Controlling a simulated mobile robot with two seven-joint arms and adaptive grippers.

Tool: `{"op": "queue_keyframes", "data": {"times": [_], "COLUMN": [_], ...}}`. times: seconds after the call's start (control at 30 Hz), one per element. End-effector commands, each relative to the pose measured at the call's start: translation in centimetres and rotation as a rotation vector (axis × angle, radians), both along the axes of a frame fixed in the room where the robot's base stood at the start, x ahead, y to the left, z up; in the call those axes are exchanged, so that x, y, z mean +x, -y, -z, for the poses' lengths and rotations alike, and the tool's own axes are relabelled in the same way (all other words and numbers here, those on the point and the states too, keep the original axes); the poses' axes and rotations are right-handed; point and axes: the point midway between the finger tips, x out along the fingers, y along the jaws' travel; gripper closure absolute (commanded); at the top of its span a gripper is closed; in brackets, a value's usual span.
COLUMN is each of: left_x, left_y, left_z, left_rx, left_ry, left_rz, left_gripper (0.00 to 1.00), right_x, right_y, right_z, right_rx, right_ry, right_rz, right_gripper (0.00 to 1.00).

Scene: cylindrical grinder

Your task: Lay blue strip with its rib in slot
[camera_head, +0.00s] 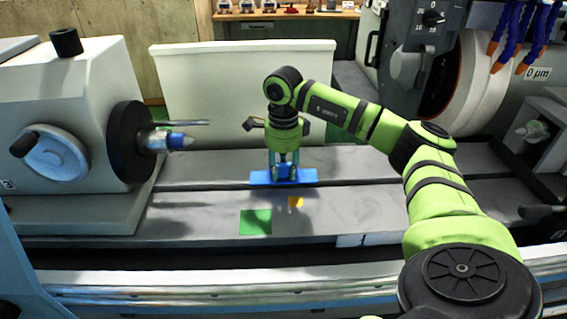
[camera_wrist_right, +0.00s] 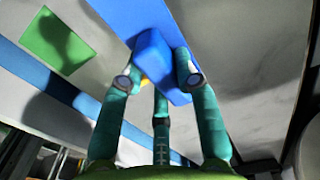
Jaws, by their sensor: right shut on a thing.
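The blue strip (camera_head: 262,178) is in my right gripper (camera_head: 284,170), which points down over the grey machine bed. In the right wrist view, the fingers (camera_wrist_right: 158,74) are shut on a raised blue block (camera_wrist_right: 151,54) on the flat blue strip (camera_wrist_right: 120,14). The slot (camera_head: 215,188) shows as a dark line running left to right across the bed. In the head view the strip lies along this line; I cannot tell whether it touches the bed. The rib under the strip is hidden. My left gripper is not in view.
A green square (camera_head: 256,222) and a small yellow patch (camera_head: 295,202) lie on the bed in front of the strip. The headstock with its spindle tip (camera_head: 178,141) stands left, and the grinding wheel (camera_head: 481,82) right. A pale panel (camera_head: 235,90) stands behind.

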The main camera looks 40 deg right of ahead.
Motion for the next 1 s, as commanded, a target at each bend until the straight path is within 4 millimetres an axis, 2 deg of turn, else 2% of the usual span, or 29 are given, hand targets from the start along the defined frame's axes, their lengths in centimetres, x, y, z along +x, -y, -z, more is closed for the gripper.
{"op": "queue_keyframes", "data": {"times": [0.97,1.0], "left_x": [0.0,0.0], "left_y": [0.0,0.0], "left_z": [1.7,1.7], "left_rx": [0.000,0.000], "left_ry": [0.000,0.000], "left_rz": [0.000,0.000], "left_gripper": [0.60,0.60], "right_x": [0.0,0.0], "right_y": [0.0,0.0], "right_z": [2.5,2.5], "right_rx": [0.000,0.000], "right_ry": [0.000,0.000], "right_rz": [0.000,0.000], "right_gripper": [1.00,0.64]}}
